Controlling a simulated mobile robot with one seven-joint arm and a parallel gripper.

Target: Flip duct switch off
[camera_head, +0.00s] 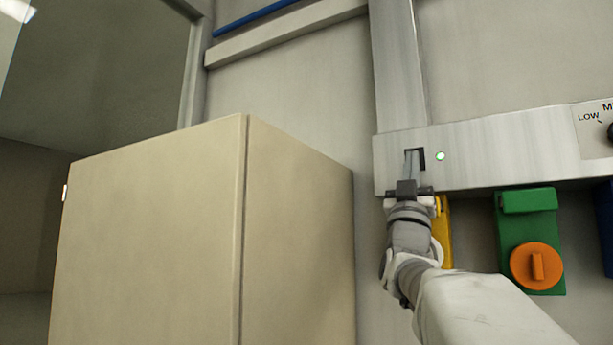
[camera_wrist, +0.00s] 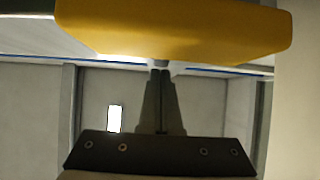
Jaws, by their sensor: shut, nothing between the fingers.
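The metal duct (camera_head: 510,150) runs across the wall at the right, with a vertical section rising from its left end. A dark switch slot (camera_head: 421,155) is in its face near the left end, beside a small lit green light (camera_head: 440,156). My gripper (camera_head: 412,158) points up at the slot, with its fingers shut and nothing held. The fingertips overlap the switch in the picture and hide most of it; I cannot tell whether they touch it or which way it is set. In the wrist view my closed fingers (camera_wrist: 159,74) point up, their tips at the yellow box's edge.
A yellow box (camera_wrist: 170,30) hangs below the duct, close to my gripper. A green box (camera_head: 515,230) with an orange knob (camera_head: 536,266) is to its right. A large beige cabinet (camera_head: 150,240) stands at the left. A dial panel (camera_head: 592,128) marked LOW is at the right.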

